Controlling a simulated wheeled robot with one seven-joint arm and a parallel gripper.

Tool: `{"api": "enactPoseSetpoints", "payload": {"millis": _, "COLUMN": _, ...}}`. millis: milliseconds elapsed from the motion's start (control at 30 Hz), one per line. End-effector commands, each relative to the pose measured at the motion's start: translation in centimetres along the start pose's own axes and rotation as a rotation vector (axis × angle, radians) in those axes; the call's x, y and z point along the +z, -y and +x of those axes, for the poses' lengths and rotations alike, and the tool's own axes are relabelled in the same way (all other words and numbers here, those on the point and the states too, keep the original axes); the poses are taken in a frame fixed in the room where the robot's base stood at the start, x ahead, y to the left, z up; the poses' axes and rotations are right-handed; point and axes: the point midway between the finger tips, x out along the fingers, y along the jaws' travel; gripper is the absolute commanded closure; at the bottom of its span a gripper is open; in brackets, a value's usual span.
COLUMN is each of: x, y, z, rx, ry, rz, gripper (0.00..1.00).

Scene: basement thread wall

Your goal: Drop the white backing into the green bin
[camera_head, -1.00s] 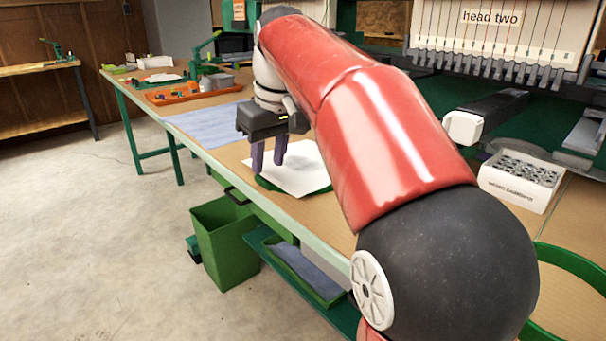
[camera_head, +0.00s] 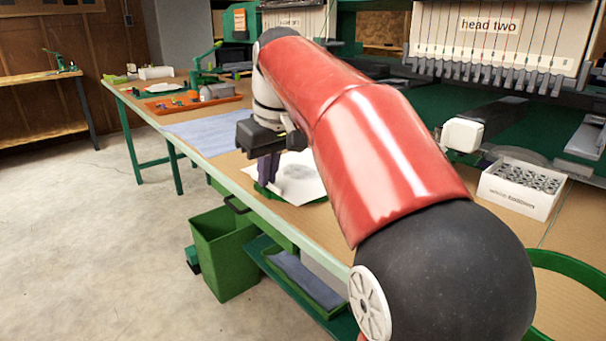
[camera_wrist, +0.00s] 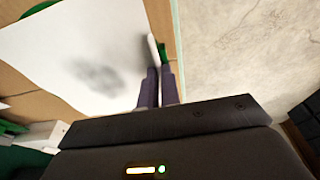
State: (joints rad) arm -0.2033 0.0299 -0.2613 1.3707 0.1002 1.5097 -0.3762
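The white backing (camera_head: 302,178) is a flat sheet with a grey smudge, lying on the table over a green hoop (camera_head: 268,194). In the wrist view the backing (camera_wrist: 70,50) fills the upper left, and its right edge is bent up at my fingertips. My gripper (camera_head: 268,180) is at the sheet's left edge, low over the table. Its two purple fingers (camera_wrist: 159,72) are close together and look shut on that edge. The green bin (camera_head: 226,252) stands on the floor beside the table's front edge, below and left of my gripper; its inside is mostly hidden.
The table's front edge (camera_head: 215,170) runs between the sheet and the bin. A low green shelf tray (camera_head: 305,283) is right of the bin. A blue cloth (camera_head: 208,128) and an orange tray (camera_head: 190,102) lie farther back. A white bobbin box (camera_head: 520,190) stands at right.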

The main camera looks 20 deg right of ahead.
Motion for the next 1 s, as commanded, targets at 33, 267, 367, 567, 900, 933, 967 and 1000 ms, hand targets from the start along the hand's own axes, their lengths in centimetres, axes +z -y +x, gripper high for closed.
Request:
{"api": "enactPoseSetpoints", "payload": {"millis": 33, "x": 0.0, "y": 0.0, "z": 0.0, "rx": 0.0, "ry": 0.0, "rz": 0.0, "gripper": 1.0}}
{"api": "enactPoseSetpoints", "payload": {"millis": 267, "x": -0.3, "y": 0.0, "z": -1.2, "rx": 0.0, "ry": 0.0, "rz": 0.0, "gripper": 1.0}}
{"api": "enactPoseSetpoints", "payload": {"millis": 367, "x": -0.5, "y": 0.0, "z": -2.0, "rx": 0.0, "ry": 0.0, "rz": 0.0, "gripper": 1.0}}
{"api": "enactPoseSetpoints", "payload": {"millis": 567, "x": -0.9, "y": 0.0, "z": -3.4, "rx": 0.001, "ry": -0.001, "rz": 0.001, "gripper": 1.0}}
{"api": "enactPoseSetpoints", "payload": {"millis": 900, "x": -1.2, "y": 0.0, "z": -4.9, "rx": 0.0, "ry": 0.0, "rz": 0.001, "gripper": 1.0}}
{"api": "enactPoseSetpoints", "payload": {"millis": 933, "x": -1.2, "y": 0.0, "z": -4.9, "rx": 0.0, "ry": 0.0, "rz": 0.0, "gripper": 1.0}}
{"api": "enactPoseSetpoints", "payload": {"millis": 967, "x": -1.2, "y": 0.0, "z": -4.9, "rx": 0.0, "ry": 0.0, "rz": 0.0, "gripper": 1.0}}
{"api": "enactPoseSetpoints", "payload": {"millis": 1000, "x": -1.2, "y": 0.0, "z": -4.9, "rx": 0.0, "ry": 0.0, "rz": 0.0, "gripper": 1.0}}
